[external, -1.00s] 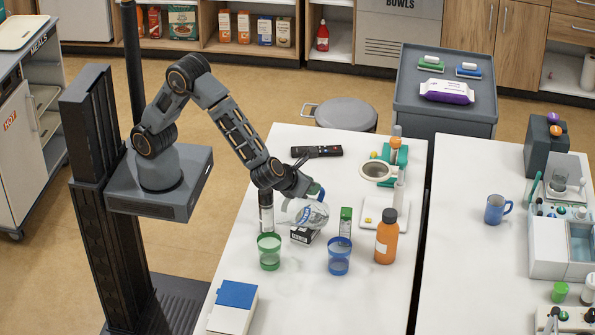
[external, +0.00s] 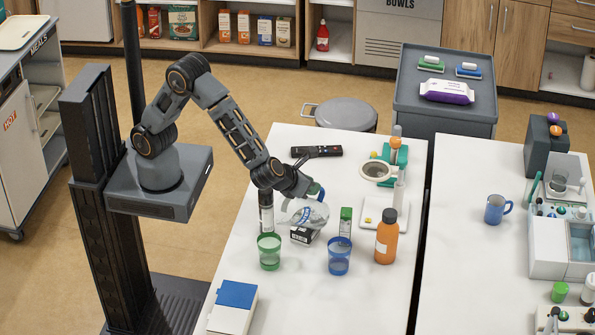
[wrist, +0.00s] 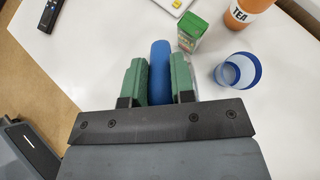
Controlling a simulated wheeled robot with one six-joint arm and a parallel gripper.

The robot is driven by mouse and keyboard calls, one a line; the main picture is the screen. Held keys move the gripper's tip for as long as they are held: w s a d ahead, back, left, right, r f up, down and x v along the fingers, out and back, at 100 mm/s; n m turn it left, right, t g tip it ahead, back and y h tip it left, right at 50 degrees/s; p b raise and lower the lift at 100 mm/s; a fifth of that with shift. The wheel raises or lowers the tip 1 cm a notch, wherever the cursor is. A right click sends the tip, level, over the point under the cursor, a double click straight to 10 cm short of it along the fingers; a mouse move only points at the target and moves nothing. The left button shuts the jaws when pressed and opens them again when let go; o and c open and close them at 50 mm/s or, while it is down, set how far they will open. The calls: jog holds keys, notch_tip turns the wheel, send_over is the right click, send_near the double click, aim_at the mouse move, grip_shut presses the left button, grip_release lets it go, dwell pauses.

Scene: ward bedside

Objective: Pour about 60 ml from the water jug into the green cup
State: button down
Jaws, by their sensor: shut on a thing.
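The water jug (external: 309,213) is clear, with a blue handle (wrist: 161,72) that shows in the wrist view. My gripper (wrist: 159,80) is shut on this handle between its green finger pads. In the external view the jug is held tilted above the table, behind and to the right of the green cup (external: 269,252). The green cup is see-through and stands upright on the white table. I cannot make out a stream of water or the level in the cup. The green cup is not visible in the wrist view, and the jug's body is mostly hidden there.
A blue cup (external: 339,256) stands right of the green cup, with an orange tea bottle (external: 386,237) beyond it. A green-and-white box (external: 345,222), a black-and-white box (external: 304,235) and a dark-and-white bottle (external: 266,212) stand close to the jug.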

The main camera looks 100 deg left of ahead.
jog(key=shift+a+r+p, duration=0.1)
jog(key=shift+r+p, duration=0.05)
jog(key=shift+p, duration=0.3)
jog(key=shift+w+a+r+g+p, duration=0.2)
jog(key=shift+g+p, duration=0.1)
jog(key=shift+p, duration=0.7)
jog(key=p, duration=0.1)
jog(key=h+p, duration=0.1)
jog(key=shift+w+a+f+g+h+p, duration=0.15)
jog(key=shift+w+a+g+h+p, duration=0.15)
jog(key=shift+w+a+g, duration=0.1)
jog(key=shift+w+a+f+b, duration=0.15)
jog(key=shift+f+b, duration=0.3)
jog(key=shift+b, duration=0.05)
jog(key=shift+w+a+r+g+h, duration=0.1)
jog(key=shift+w+a+g+h, duration=0.8)
jog(key=shift+h, duration=0.1)
jog(key=shift+w+a+f+g+h, duration=0.7)
jog(key=shift+a+f+g+h, duration=0.1)
jog(key=shift+g+h, duration=0.2)
jog(key=shift+w+a+f+g+h, duration=0.7)
jog(key=shift+a+g+h, duration=0.1)
jog(key=shift+g+h, duration=0.15)
